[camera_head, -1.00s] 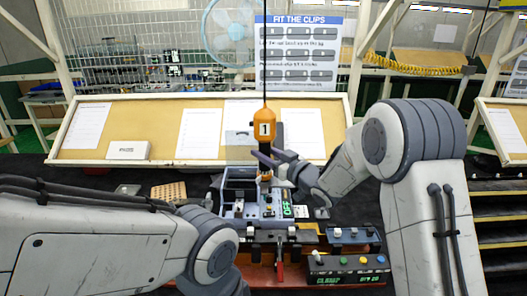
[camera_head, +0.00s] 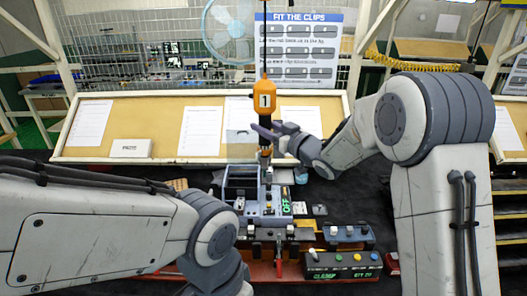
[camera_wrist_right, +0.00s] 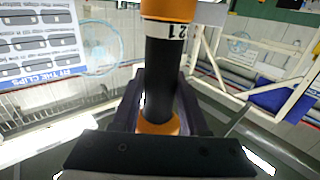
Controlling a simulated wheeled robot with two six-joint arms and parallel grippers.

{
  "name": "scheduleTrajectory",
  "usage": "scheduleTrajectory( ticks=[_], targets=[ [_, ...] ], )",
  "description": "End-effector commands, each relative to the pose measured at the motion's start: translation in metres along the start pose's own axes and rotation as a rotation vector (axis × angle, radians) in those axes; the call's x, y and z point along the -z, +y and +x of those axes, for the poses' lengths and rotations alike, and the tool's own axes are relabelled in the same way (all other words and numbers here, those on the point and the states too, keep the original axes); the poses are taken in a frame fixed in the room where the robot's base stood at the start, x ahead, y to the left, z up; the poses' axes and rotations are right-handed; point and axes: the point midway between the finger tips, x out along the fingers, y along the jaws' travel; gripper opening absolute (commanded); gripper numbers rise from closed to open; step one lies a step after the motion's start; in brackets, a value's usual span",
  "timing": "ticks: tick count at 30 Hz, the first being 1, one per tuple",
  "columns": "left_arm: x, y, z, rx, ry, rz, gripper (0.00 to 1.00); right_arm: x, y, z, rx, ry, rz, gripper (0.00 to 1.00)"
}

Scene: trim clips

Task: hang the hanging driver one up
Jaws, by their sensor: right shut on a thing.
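The hanging driver one (camera_head: 265,100) has an orange top with a white "1" label and a black body. It hangs upright on a dark cord above the work fixture. My right gripper (camera_head: 268,133) is shut around the driver's black body from the right. In the right wrist view the black body (camera_wrist_right: 160,80) stands between the fingers of the right gripper (camera_wrist_right: 157,110), with orange above and below. My left arm comes in from the left, and its gripper does not show clearly; it is hidden low behind the arm.
A fixture with a blue-grey tray (camera_head: 240,182) stands below the driver. A control box (camera_head: 343,265) with coloured buttons is at front right. A slanted board (camera_head: 170,118) with papers stands behind. A "FIT THE CLIPS" sign (camera_head: 298,50) hangs further back.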

Motion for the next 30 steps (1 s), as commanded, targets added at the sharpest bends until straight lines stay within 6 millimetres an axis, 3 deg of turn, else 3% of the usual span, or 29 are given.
scheduleTrajectory(
  ticks=[12, 13, 15, 16, 22, 23, 24, 25, 30],
  targets=[
    [-0.0003, 0.0, -0.0002, 0.0, -0.001, 0.0, 0.57, 0.0004, -0.0002, 0.0, 0.0, -0.001, 0.0, 0.0],
    [-0.0003, 0.0, -0.0002, 0.0, -0.001, 0.0, 0.57, 0.0004, -0.0002, 0.0, 0.0, -0.001, 0.0, 0.47],
    [-0.0003, 0.0, -0.0002, 0.0, -0.001, 0.0, 0.57, 0.0003, -0.0002, -0.0001, 0.001, -0.001, 0.0, 0.74],
    [-0.0003, 0.0, -0.0002, 0.0, -0.001, 0.0, 0.57, 0.0003, -0.0002, -0.0001, 0.001, -0.001, 0.0, 0.79],
    [-0.0003, 0.0, -0.0002, 0.0, -0.001, 0.0, 0.57, 0.0003, -0.0002, -0.0001, 0.001, -0.001, 0.0, 0.79],
    [-0.0003, 0.0, 0.0, 0.0, -0.001, 0.0, 0.57, -0.0021, -0.0003, -0.0003, 0.0, -0.006, 0.002, 0.82],
    [-0.0003, 0.0, 0.0, 0.0, -0.001, 0.0, 0.57, -0.0021, -0.0003, -0.0003, 0.0, -0.006, 0.002, 0.98],
    [-0.0003, 0.0, 0.0, 0.0, -0.001, 0.0, 0.57, -0.002, -0.0003, -0.0003, 0.0, -0.006, 0.002, 1.0],
    [-0.0002, 0.0, -0.0001, 0.0, -0.001, 0.0, 0.57, -0.0009, -0.0002, -0.0002, 0.0, -0.003, 0.001, 1.0]
  ],
)
